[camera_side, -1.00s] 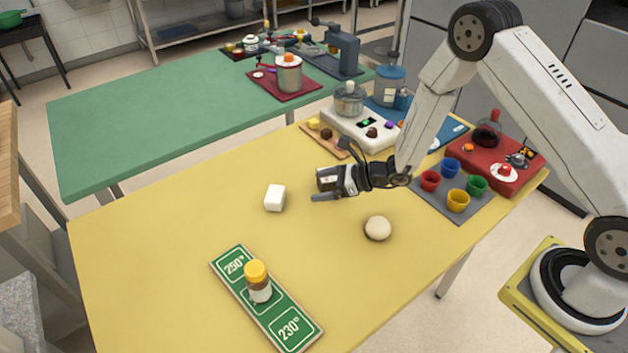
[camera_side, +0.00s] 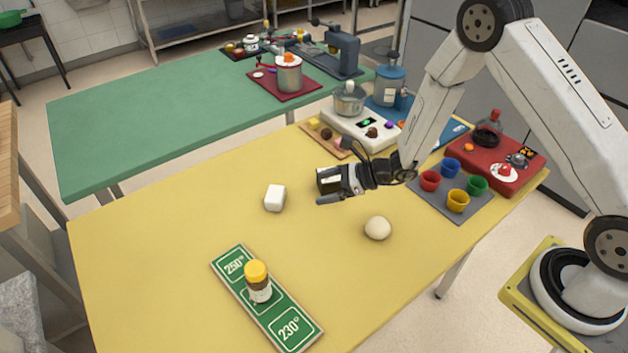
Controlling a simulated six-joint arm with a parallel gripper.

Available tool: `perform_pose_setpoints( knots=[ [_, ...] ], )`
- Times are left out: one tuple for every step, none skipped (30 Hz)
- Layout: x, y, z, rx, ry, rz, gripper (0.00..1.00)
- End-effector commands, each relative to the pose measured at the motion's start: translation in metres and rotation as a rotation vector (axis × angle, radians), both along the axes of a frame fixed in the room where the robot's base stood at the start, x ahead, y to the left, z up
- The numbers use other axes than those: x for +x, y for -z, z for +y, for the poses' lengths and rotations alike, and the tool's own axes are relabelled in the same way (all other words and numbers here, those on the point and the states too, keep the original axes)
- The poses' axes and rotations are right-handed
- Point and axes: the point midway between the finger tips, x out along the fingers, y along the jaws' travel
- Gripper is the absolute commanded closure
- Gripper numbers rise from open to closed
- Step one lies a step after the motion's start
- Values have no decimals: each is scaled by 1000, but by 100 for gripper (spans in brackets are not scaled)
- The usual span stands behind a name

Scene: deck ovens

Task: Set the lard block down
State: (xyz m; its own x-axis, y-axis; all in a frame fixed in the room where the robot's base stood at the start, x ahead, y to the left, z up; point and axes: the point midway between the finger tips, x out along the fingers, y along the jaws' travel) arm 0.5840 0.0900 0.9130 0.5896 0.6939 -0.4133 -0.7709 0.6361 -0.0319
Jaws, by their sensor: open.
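The lard block (camera_side: 275,198), a small white block, rests on the yellow table (camera_side: 170,250) left of centre. My gripper (camera_side: 328,190) is open and empty, a short way to the right of the block and apart from it. It points left, above the table. Nothing hides the block.
A round dough ball (camera_side: 378,228) lies below my gripper. A green board (camera_side: 290,325) with temperature labels holds a yellow-capped jar (camera_side: 258,282). Coloured cups stand on a grey mat (camera_side: 425,200) at right. The table's left part is clear.

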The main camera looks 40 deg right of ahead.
Motion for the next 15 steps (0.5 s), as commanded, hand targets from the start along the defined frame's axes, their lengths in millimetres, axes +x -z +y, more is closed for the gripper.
perform_pose_setpoints(
  knots=[
    [-5,-5,3,-21,-39,-4,0],
    [-9,-7,6,-36,-66,-5,0],
    [-14,-11,8,-58,-109,-8,0],
    [-19,-13,10,-77,-142,-10,0],
    [-24,-17,12,-97,-178,-14,0],
    [-31,-20,15,-127,-227,-17,0],
    [-37,-23,16,-149,-266,-21,0],
    [-43,-26,17,-174,-305,-26,0],
    [-52,-29,18,-208,-358,-33,0],
    [-58,-32,19,-235,-398,-39,0],
    [-64,-34,19,-261,-436,-46,0],
    [-72,-37,19,-297,-488,-55,0],
    [-78,-39,19,-323,-526,-62,0],
    [-84,-42,18,-351,-565,-70,0],
    [-91,-44,16,-388,-616,-80,0]
  ],
)
